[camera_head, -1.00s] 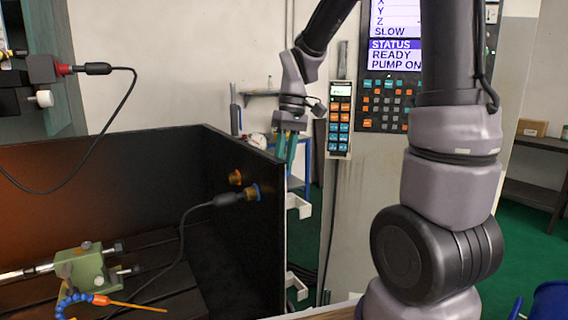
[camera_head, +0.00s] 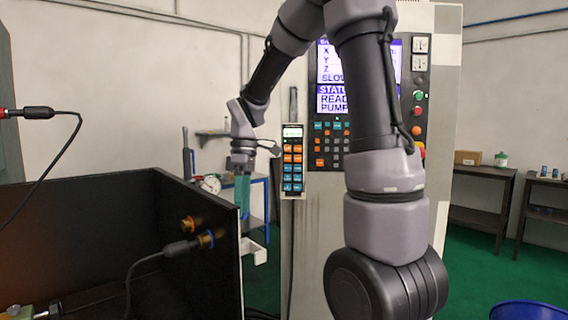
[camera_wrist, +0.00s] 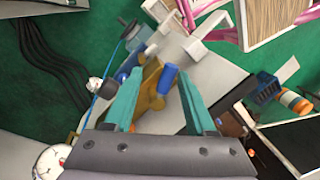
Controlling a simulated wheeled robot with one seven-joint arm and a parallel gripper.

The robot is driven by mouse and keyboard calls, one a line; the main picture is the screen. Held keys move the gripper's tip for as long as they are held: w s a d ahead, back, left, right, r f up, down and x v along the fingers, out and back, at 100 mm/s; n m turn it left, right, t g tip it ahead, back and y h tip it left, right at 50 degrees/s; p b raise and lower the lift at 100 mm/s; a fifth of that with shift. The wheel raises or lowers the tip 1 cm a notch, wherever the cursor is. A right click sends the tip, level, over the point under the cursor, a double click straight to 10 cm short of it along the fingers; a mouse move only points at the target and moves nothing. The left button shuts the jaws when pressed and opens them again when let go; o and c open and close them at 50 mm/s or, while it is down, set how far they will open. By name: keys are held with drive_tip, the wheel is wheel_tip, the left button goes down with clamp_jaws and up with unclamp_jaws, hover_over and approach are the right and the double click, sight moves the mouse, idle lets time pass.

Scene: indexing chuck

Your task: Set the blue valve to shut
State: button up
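The blue valve handle (camera_wrist: 168,79) shows in the wrist view, a short blue lever beside a brass-coloured body (camera_wrist: 151,90). It lies in the picture between the two teal fingers of my gripper (camera_wrist: 159,76). The fingers are apart, and I see no contact with the handle. How far the handle is beyond the fingertips I cannot tell. In the head view my gripper (camera_head: 242,195) points down just behind the right wall of the black enclosure. The valve is not visible there.
The black enclosure wall (camera_head: 195,275) carries brass fittings and a plugged cable (camera_head: 178,249). A white bracket (camera_head: 253,250) juts from its right side. A keypad pendant (camera_head: 292,165) hangs right of my gripper. A round dial gauge (camera_wrist: 50,162) shows at the wrist view's lower left.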

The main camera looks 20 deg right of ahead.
drive_tip(key=w+r+n+h, duration=0.1)
drive_tip(key=w+r+n, duration=0.1)
drive_tip(key=r+n, duration=0.3)
drive_tip(key=w+r+n, duration=0.2)
drive_tip(key=w+r, duration=0.1)
drive_tip(key=r, duration=0.3)
drive_tip(key=s+d+m+t+y, duration=0.1)
drive_tip(key=s+d+m+t, duration=0.2)
drive_tip(key=s+m, duration=0.5)
drive_tip(key=s+d+r+m+t, duration=0.1)
drive_tip(key=s+d+m+t, duration=0.2)
drive_tip(key=m, duration=1.1)
drive_tip(key=s+t, duration=0.3)
drive_tip(key=s, duration=0.3)
drive_tip(key=shift+s+d+m+y, duration=0.15)
drive_tip(key=shift+d+m+y, duration=0.05)
drive_tip(key=shift+m+y, duration=0.2)
drive_tip(key=shift+r, duration=0.1)
